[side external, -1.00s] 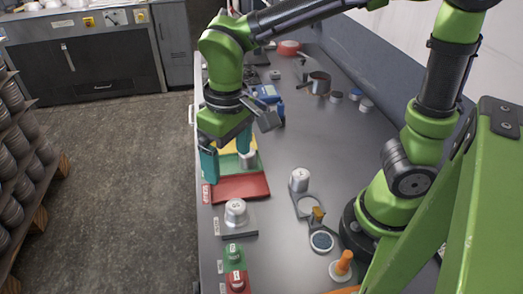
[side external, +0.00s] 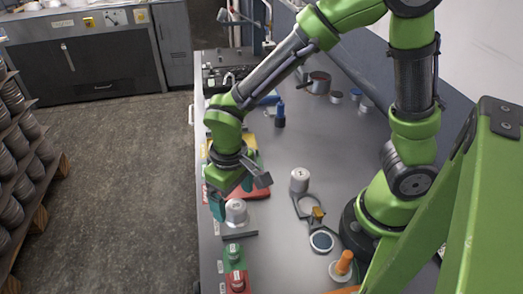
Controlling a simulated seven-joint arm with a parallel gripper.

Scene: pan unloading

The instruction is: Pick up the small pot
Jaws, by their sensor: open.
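A silver lidded pot (side external: 236,213) stands upright on a dark grey pad (side external: 240,235) near the table's left edge. A second silver pot (side external: 299,180) stands to the right, by a grey ring-shaped holder. I cannot tell for sure which one is the small pot. My gripper (side external: 222,203) is open, with its teal fingers low at the first pot's left and far side. One finger is mostly hidden, and contact with the pot cannot be told.
Small weights on a green pad (side external: 235,262) and a red pad stand nearer the camera. The coloured trays (side external: 244,189) lie behind my gripper, mostly hidden. A copper-coloured saucepan (side external: 320,82) stands far back.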

